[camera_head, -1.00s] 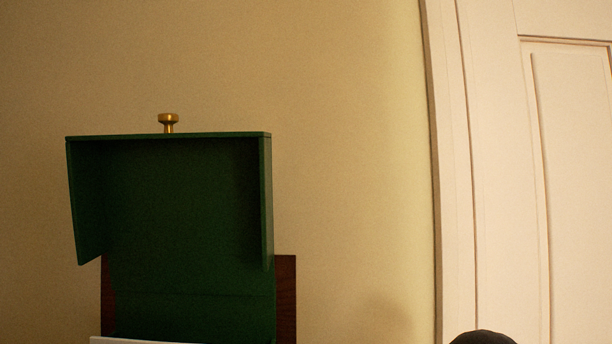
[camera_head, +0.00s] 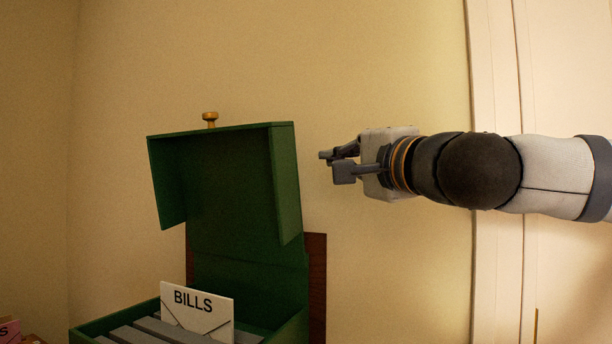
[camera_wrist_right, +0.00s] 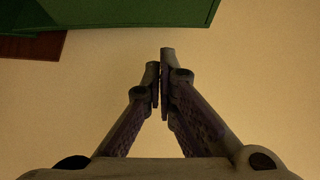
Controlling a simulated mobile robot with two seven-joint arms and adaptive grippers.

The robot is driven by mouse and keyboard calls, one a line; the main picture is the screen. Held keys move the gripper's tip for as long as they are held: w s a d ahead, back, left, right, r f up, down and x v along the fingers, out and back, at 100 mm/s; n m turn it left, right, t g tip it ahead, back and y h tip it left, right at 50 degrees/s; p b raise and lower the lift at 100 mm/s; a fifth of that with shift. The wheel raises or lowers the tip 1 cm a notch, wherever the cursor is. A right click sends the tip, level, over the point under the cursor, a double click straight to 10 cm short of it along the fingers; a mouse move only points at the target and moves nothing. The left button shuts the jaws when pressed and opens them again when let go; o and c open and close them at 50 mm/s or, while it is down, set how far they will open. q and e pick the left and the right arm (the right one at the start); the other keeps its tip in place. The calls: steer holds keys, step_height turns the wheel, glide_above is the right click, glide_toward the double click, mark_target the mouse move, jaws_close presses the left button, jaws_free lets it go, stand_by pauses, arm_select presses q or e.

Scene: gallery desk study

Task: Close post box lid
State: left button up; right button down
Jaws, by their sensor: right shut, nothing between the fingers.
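The green post box (camera_head: 290,329) stands against the wall with its lid (camera_head: 235,190) raised upright. A brass knob (camera_head: 210,118) sticks up from the lid's top edge. My left gripper is not in view.
A dark red-brown board (camera_head: 317,285) stands behind the box. A pink item (camera_head: 9,330) shows at the lower left corner. A pale door (camera_head: 565,80) is at the right. The wall space above the lid is free.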

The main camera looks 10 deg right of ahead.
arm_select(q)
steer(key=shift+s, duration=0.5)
arm_select(e)
steer(key=x, duration=0.8)
steer(key=shift+w+a+r, duration=0.1)
steer(key=shift+a+r, duration=0.15)
steer(key=shift+r, duration=0.15)
